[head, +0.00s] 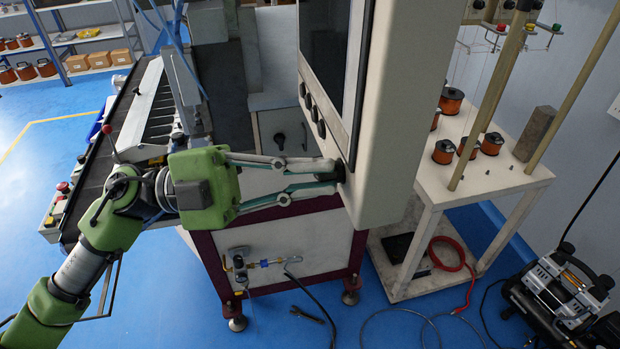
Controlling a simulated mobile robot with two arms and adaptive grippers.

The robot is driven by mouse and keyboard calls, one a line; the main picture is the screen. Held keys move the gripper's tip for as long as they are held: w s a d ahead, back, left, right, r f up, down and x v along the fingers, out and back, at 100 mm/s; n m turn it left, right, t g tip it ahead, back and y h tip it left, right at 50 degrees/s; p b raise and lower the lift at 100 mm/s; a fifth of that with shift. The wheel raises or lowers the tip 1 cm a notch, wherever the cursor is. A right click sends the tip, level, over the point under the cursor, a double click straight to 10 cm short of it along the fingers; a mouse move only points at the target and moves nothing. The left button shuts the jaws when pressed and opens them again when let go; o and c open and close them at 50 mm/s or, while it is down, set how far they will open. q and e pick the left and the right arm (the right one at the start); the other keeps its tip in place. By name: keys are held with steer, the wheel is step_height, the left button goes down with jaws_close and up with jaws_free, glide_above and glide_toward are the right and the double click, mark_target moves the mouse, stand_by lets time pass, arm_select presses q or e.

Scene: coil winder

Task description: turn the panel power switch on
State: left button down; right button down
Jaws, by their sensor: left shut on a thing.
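The control panel (385,110) is a tall pale cabinet with a dark screen (325,45) on its left-facing side. A column of small black knobs (314,112) runs along the panel edge below the screen. My left gripper (331,171) reaches in from the left. Its fingertips are closed on the lowest dark knob, the panel power switch (341,170), near the panel's bottom corner. The fingers cover much of the switch, so its turned position cannot be told. My right gripper is not in view.
A conveyor-like machine bed (140,110) lies at the left. A white cart (475,170) with copper wire spools and upright poles stands at the right. A black compressor (560,290) and hoses sit on the blue floor at lower right. Shelves stand at the back left.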

arm_select(q)
steer(key=m+y, duration=0.1)
steer(key=m, duration=0.1)
steer(key=f+m+b, duration=0.1)
steer(key=m, duration=0.1)
steer(key=shift+g+y, duration=0.4)
steer(key=shift+m+y+b, duration=0.4)
steer(key=shift+m+b, duration=0.1)
steer(key=shift+m, duration=0.6)
steer(key=shift+r, duration=0.15)
steer(key=shift+w, duration=0.1)
steer(key=c, duration=2.1)
jaws_free()
steer(key=shift+c, duration=0.2)
steer(key=shift+w+d, duration=0.15)
steer(key=shift+w, duration=0.05)
steer(key=shift+s, duration=0.1)
steer(key=w+a, duration=0.1)
steer(key=a, duration=1.1)
steer(key=shift+w, duration=0.4)
